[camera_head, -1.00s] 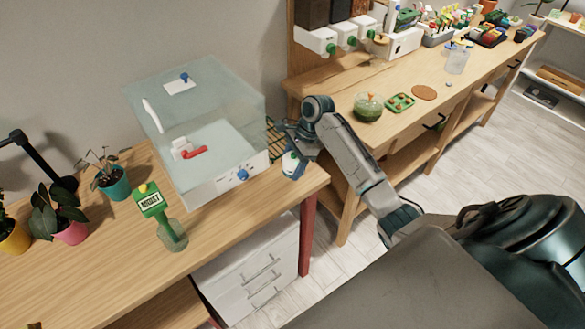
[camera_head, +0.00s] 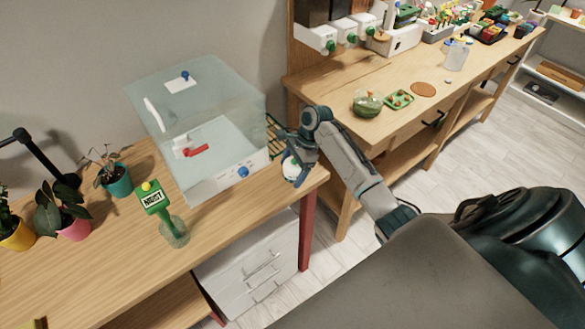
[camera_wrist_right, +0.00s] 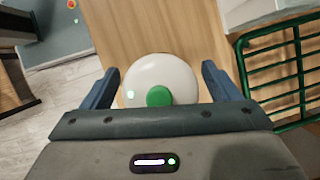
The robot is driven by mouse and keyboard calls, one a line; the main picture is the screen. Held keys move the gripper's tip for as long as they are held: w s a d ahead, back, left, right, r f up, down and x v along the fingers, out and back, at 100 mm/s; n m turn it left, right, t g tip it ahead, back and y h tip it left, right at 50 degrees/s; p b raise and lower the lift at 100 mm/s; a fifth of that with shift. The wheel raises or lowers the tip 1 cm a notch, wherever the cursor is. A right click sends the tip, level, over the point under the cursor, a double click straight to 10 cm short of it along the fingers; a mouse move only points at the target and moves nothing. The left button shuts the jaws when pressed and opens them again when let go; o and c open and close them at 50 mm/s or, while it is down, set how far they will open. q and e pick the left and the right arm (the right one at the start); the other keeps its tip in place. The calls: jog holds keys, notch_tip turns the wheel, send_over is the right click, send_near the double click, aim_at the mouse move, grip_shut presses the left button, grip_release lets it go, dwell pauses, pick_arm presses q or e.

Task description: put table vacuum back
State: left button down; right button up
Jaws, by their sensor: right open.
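The table vacuum (camera_wrist_right: 160,78) is a white dome with a green button. In the head view it (camera_head: 290,167) sits on the wooden table near its right end, partly hidden by my right gripper (camera_head: 297,170). In the right wrist view my right gripper (camera_wrist_right: 161,84) is open, with one finger on each side of the dome. Narrow gaps show between the fingers and the dome. My left gripper is not in view.
A clear box (camera_head: 205,95) stands left of the vacuum. A green wire rack (camera_wrist_right: 285,75) is close beside my right gripper. A green MOIST meter (camera_head: 153,199) stands in a glass nearer the front. A second table (camera_head: 340,85) lies beyond a gap.

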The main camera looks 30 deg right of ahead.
jog(key=b+v, duration=0.3)
jog(key=v, duration=0.9)
jog(key=shift+r, duration=0.2)
jog(key=shift+a, duration=0.1)
jog(key=shift+c, duration=0.4)
dwell(0.9)
